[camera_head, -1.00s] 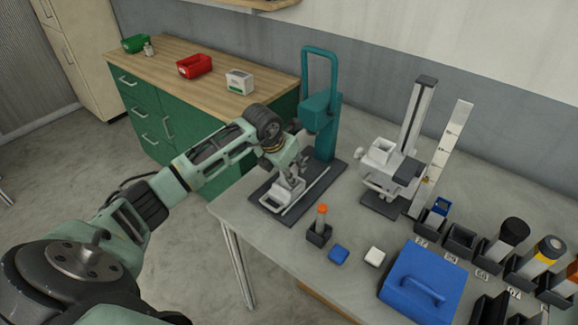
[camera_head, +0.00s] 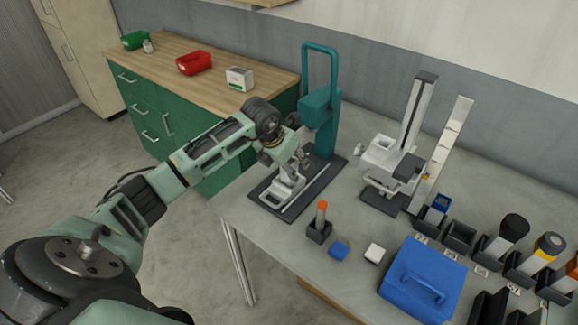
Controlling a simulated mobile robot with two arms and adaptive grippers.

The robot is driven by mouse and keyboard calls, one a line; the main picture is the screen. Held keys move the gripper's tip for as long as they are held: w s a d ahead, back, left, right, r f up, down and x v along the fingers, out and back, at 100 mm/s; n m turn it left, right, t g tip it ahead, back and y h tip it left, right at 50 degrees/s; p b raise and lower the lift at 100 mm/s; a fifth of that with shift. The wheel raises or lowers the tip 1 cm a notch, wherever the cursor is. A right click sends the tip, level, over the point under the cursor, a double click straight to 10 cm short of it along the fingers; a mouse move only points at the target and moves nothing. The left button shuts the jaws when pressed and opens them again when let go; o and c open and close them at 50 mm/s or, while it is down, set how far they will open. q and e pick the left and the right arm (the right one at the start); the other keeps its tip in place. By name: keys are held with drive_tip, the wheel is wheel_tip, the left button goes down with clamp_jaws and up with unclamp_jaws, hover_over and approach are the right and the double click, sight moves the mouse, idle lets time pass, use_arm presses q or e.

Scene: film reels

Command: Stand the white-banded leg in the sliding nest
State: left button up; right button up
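My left gripper (camera_head: 301,160) is small in the head view, just above and behind a white nest (camera_head: 284,188). The nest sits on a dark base plate (camera_head: 268,204) with a light rail, in front of a teal press (camera_head: 321,115). I cannot tell if the gripper's fingers are apart, and I see nothing in them. Several cylinders stand tilted in black holders at the right: a black-topped one with a pale body (camera_head: 513,227), a yellow-banded one (camera_head: 549,247) and an orange one cut by the edge. I cannot make out which is the white-banded leg. My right gripper is out of view.
A white column fixture (camera_head: 398,165) stands right of the press. A blue lidded box (camera_head: 422,281), an orange-tipped piece (camera_head: 322,212) in a black holder, a blue block (camera_head: 339,249) and a white block (camera_head: 374,253) are in front. Bare bench lies left of them.

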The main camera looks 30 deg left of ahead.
use_arm(q)
drive_tip(key=b+v, duration=0.2)
drive_tip(key=v, duration=0.9)
drive_tip(key=shift+s, duration=0.1)
